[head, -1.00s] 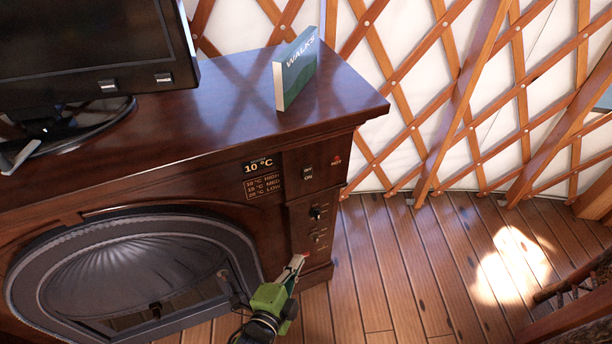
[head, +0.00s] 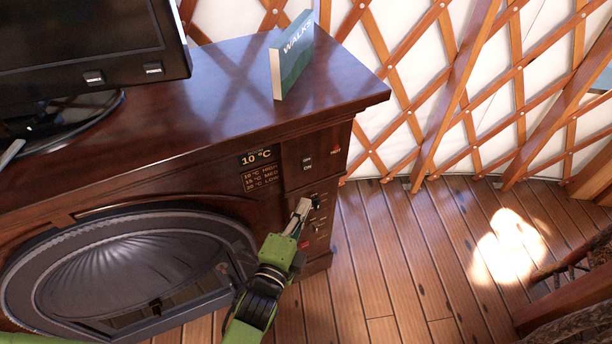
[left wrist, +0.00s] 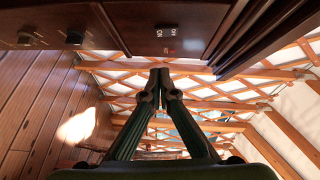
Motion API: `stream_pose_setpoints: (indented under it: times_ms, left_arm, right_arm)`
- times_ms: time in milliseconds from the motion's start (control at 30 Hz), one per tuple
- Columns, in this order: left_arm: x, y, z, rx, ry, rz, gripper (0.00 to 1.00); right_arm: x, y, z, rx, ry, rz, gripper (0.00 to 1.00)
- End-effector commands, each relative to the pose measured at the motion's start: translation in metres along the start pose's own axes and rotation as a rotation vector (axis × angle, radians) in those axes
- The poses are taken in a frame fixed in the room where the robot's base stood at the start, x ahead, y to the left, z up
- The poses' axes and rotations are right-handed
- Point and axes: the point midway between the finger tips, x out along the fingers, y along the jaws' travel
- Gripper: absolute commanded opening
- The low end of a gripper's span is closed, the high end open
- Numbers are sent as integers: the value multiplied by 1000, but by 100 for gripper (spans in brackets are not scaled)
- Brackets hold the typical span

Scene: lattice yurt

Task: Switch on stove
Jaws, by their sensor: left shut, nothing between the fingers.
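The stove is a dark wooden cabinet with an arched grey door (head: 130,255) at the lower left of the head view. Its right panel carries a small rocker switch (head: 307,161) marked with ON, which also shows at the top of the left wrist view (left wrist: 170,31). A red HOT marking (head: 336,152) is right of the switch. Dark knobs sit below, one (head: 318,224) near the gripper; one also shows in the left wrist view (left wrist: 74,38). My left gripper (head: 303,207) is shut and empty, in front of the panel below the switch. Contact with the panel cannot be told.
A temperature display (head: 257,157) reads 10 °C above a HIGH, MED, LOW list. A book (head: 291,56) and a black screen (head: 80,40) stand on the cabinet top.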

Motion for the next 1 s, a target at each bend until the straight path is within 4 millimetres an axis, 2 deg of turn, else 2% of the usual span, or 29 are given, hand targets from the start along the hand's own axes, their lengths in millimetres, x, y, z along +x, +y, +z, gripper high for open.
stream_pose_setpoints:
  times_ms: [200,367,400,667,1000]
  left_arm:
    - [47,-2,0,-1,-1,-2,0]
    - [76,-2,0,-2,0,-1,0]
    - [80,-2,6,2,-1,1,0]
    - [98,0,26,0,0,1,0]
    - [100,0,29,-1,-1,1,0]
  right_arm:
    - [-6,0,-2,0,2,0,40]
    - [-8,0,-3,1,3,0,40]
    - [-11,-1,-4,1,4,-1,40]
    - [-15,-3,-5,2,6,-4,40]
    - [-15,-5,-6,2,7,-6,40]
